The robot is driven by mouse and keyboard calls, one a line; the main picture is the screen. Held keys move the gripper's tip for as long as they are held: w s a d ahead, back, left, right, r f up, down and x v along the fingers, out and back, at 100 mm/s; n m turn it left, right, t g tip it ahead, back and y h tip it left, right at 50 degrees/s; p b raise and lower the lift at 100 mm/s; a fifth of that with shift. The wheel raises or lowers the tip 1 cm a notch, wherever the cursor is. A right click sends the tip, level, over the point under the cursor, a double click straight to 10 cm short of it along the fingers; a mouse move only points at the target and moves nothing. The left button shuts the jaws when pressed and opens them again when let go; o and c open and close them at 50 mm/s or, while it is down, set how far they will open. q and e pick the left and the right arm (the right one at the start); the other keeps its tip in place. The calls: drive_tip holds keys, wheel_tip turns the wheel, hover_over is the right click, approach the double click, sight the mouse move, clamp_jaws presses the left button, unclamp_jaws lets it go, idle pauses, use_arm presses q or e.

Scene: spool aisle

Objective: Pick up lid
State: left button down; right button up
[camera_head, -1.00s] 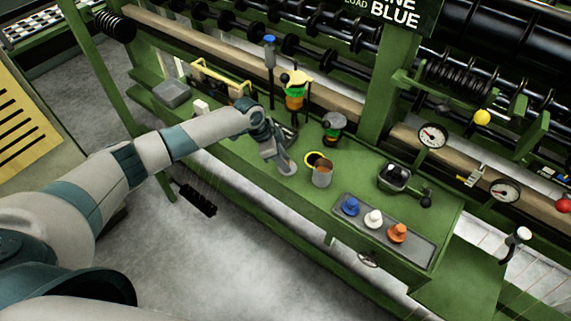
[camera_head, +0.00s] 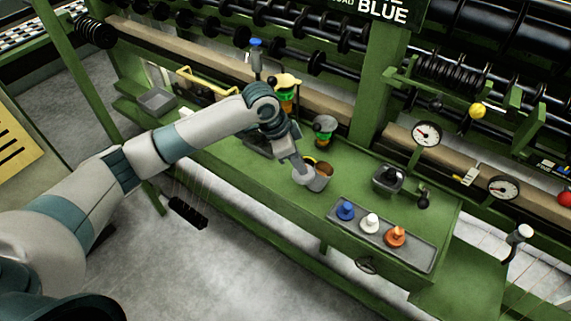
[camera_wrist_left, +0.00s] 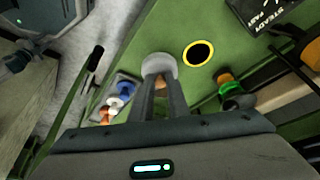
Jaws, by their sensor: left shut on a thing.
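My left gripper (camera_head: 299,165) is shut on a grey round lid (camera_head: 303,175), beside the open can (camera_head: 321,183) on the green bench. The can is grey with a brown inside, and the lid and gripper cover part of its left side. I cannot tell whether the lid touches the can. In the left wrist view, the lid (camera_wrist_left: 159,66) is at the tips of the fingers (camera_wrist_left: 156,88). My right gripper is not in view.
A yellow-ringed dark hole (camera_wrist_left: 198,53) is in the bench near the can. A tray (camera_head: 415,255) holds blue, white and orange knobbed pieces at right. A green-and-grey pot (camera_head: 325,128) and a dark grey box (camera_head: 388,179) stand behind. Machine rollers line the back.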

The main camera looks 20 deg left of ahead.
use_arm(q)
drive_tip(key=shift+s+d+r, duration=0.25)
drive_tip(key=shift+d+r, duration=0.15)
drive_tip(key=shift+d, duration=0.15)
drive_tip(key=shift+s+d+r, duration=0.25)
drive_tip(key=shift+d+r, duration=0.1)
drive_tip(key=shift+d, duration=0.2)
